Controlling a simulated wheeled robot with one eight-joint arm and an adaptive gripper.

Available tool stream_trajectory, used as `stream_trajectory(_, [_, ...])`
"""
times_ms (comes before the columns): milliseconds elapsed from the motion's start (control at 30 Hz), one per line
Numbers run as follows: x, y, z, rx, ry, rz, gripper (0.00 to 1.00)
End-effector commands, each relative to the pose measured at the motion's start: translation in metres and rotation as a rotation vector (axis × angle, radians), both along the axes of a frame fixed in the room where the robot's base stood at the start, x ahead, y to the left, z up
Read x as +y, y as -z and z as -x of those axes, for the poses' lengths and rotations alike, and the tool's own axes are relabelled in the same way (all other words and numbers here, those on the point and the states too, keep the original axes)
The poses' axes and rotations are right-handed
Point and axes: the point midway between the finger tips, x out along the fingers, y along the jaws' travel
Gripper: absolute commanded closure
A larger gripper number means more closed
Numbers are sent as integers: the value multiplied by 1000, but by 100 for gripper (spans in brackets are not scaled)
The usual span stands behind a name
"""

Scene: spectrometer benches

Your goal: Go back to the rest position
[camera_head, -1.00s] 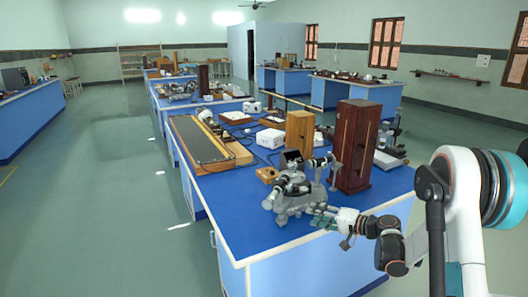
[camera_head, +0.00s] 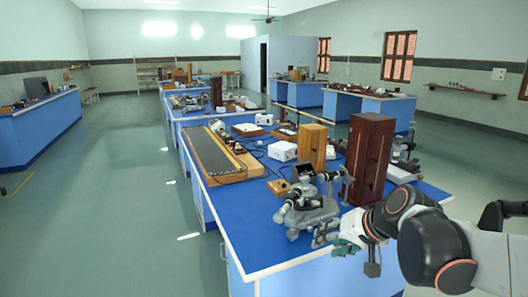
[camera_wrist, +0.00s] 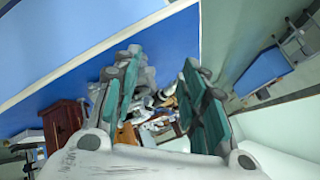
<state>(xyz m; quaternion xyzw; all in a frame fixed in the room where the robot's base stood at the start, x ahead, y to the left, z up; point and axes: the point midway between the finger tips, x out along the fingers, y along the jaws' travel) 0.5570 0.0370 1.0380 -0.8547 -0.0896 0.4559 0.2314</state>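My gripper (camera_head: 338,243) is near the front edge of the blue bench top (camera_head: 250,243), at the right end of the grey spectrometer (camera_head: 305,212). In the wrist view my gripper (camera_wrist: 163,66) has its two green-padded fingers spread apart, with nothing held between them. In the head view the gripper is small and partly hidden by my arm. The spectrometer stands upright on the bench with its telescope tubes raised. I cannot tell from the head view whether the gripper touches it.
A tall dark wooden cabinet (camera_head: 367,160) and a lighter wooden box (camera_head: 311,147) stand behind the spectrometer. A long grey-topped board (camera_head: 213,156) and a white box (camera_head: 282,151) lie farther back. The floor (camera_head: 110,200) left of the bench is clear.

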Motion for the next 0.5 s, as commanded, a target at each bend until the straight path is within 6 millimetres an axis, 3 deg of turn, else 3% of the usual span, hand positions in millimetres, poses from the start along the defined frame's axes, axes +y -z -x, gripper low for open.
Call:
stream_trajectory(100, [0, -4, 39, 4, -10, 85, 61])
stream_trajectory(500, [-21, 5, 150, -11, -39, 370, 61])
